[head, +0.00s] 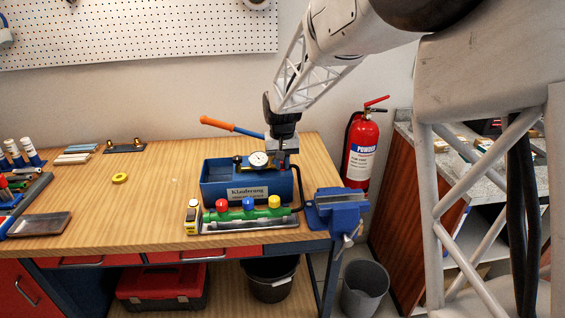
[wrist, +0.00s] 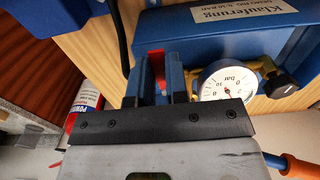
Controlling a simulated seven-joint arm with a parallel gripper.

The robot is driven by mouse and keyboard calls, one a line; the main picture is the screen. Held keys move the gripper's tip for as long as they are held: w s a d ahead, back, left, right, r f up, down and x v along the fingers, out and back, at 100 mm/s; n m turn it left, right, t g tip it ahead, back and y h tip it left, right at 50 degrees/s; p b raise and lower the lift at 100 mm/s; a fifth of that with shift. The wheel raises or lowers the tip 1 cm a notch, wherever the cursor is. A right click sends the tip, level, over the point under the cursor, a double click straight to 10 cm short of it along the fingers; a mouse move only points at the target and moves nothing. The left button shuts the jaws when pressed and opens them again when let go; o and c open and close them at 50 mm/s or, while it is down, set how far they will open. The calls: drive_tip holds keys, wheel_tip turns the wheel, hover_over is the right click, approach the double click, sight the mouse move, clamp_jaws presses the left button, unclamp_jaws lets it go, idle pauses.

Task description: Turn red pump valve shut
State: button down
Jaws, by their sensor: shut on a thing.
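The blue test pump (head: 222,188) with its "Klauferung" label stands on the wooden bench. Its round pressure gauge (head: 259,159) faces me and shows larger in the wrist view (wrist: 225,80). My gripper (head: 281,153) reaches down at the right end of the pump, beside the gauge. In the wrist view my gripper's blue fingers (wrist: 163,78) are closed around a red part, the red pump valve (wrist: 157,64). Most of the valve is hidden by the fingers, so its angle is unclear. A black knob (wrist: 283,86) sits beyond the gauge.
A green manifold with red, blue and yellow knobs (head: 248,205) lies in front of the pump. A blue vise (head: 340,206) is at the bench's right corner. The orange-tipped pump lever (head: 217,123) rises behind. A fire extinguisher (head: 361,150) stands at the right.

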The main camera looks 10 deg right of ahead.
sight(282, 166)
drive_tip(key=c, duration=1.1)
unclamp_jaws()
drive_tip(key=shift+r, duration=0.15)
drive_tip(key=shift+r, duration=3.8)
drive_tip(key=shift+s, duration=0.1)
